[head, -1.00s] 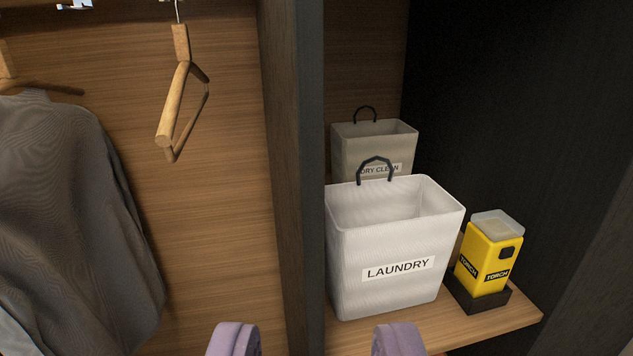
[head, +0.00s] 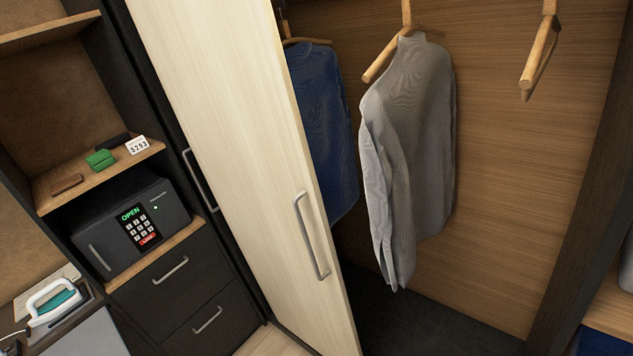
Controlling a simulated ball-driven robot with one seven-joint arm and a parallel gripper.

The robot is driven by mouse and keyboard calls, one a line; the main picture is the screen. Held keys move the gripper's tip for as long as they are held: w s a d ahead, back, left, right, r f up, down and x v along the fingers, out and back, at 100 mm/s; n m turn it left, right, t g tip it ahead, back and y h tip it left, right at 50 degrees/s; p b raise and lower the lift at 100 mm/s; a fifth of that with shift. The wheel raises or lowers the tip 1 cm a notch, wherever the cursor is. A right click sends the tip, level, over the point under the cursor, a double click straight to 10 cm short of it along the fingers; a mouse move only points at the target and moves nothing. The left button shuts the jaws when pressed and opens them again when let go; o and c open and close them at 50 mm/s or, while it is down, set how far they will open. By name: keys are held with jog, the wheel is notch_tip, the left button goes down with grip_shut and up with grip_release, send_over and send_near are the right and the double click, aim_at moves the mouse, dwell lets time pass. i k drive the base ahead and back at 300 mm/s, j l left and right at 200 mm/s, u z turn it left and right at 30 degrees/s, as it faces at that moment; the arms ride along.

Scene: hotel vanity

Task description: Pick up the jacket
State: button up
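A grey jacket (head: 425,150) hangs on a wooden hanger (head: 390,55) inside the open wardrobe, near the middle of the head view. A blue garment (head: 322,125) hangs to its left, partly hidden behind the pale door. I cannot tell which of the two the task calls the jacket. Neither garment is held. My gripper is not in view now.
The pale wardrobe door (head: 235,150) with a metal handle stands at the left of the opening. An empty hanger (head: 540,55) hangs at right. A safe (head: 130,225) reading OPEN, drawers (head: 190,300) and an iron (head: 52,300) are further left.

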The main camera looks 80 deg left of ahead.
aim_at(407, 132)
jog(key=u, duration=2.35)
jog(key=z, duration=0.95)
jog(key=i+j+z, duration=0.1)
jog(key=z, duration=0.4)
jog(key=i+j+z, duration=0.25)
jog(key=z, duration=0.2)
jog(key=i+j+z, duration=0.1)
jog(key=j, duration=0.25)
jog(key=i+j, duration=0.35)
jog(key=i+j+z, duration=0.15)
jog(key=j, duration=0.2)
jog(key=i+j, duration=0.25)
jog(key=j, duration=0.15)
jog(key=l+z, duration=0.05)
